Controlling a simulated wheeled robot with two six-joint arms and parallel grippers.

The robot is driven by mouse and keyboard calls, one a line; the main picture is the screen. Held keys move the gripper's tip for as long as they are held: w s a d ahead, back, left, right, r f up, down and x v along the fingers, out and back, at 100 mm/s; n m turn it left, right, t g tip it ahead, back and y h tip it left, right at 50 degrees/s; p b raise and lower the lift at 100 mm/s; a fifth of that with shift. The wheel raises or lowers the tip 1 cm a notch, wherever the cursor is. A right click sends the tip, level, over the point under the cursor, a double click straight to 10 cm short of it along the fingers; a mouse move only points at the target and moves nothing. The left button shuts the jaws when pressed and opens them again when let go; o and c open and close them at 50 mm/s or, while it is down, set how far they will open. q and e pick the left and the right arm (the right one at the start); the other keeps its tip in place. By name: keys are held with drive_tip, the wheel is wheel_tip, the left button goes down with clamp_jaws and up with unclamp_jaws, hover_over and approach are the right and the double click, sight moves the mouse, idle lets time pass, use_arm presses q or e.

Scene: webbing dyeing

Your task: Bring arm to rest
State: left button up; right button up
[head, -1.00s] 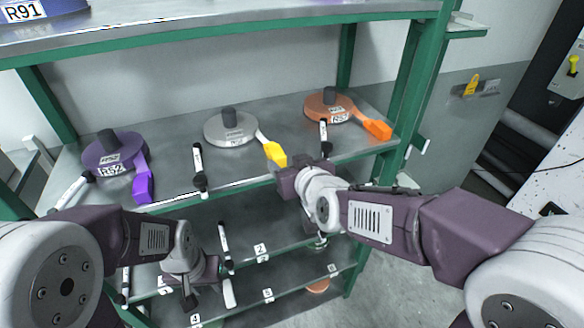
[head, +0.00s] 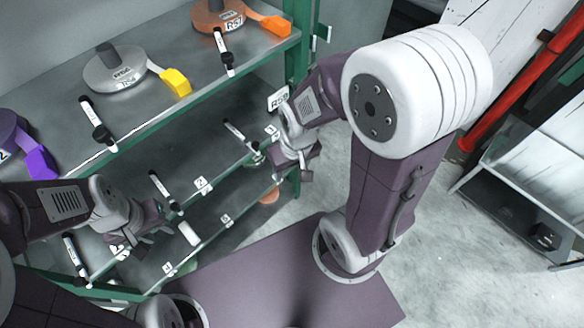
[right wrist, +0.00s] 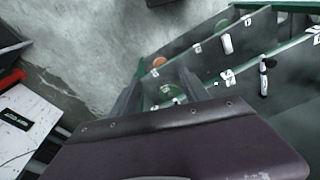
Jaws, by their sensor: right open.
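My right arm is raised and bent at the right of the head view, with its right gripper (head: 300,172) hanging at the right front end of the green shelf rack (head: 299,60). The right gripper is open and empty; its two fingers stand apart in the right wrist view (right wrist: 160,95), with lower shelves beyond them. My left gripper (head: 135,240) is in front of the lower shelves at the left of the head view. Its finger gap is too unclear to judge.
The upper shelf bears a grey round reel (head: 115,70) with a yellow tab, an orange one (head: 218,15) and a purple one (head: 10,135). A white-topped bench (head: 530,165) and red pipe (head: 520,90) stand right. Floor (head: 440,235) between is clear.

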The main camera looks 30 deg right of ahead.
drive_tip(key=shift+s+d+f, duration=0.15)
drive_tip(key=shift+s+d, duration=0.1)
drive_tip(key=shift+s, duration=0.4)
wheel_tip(320, 180, down, 9)
drive_tip(key=b, duration=0.9)
drive_tip(key=shift+w, duration=0.1)
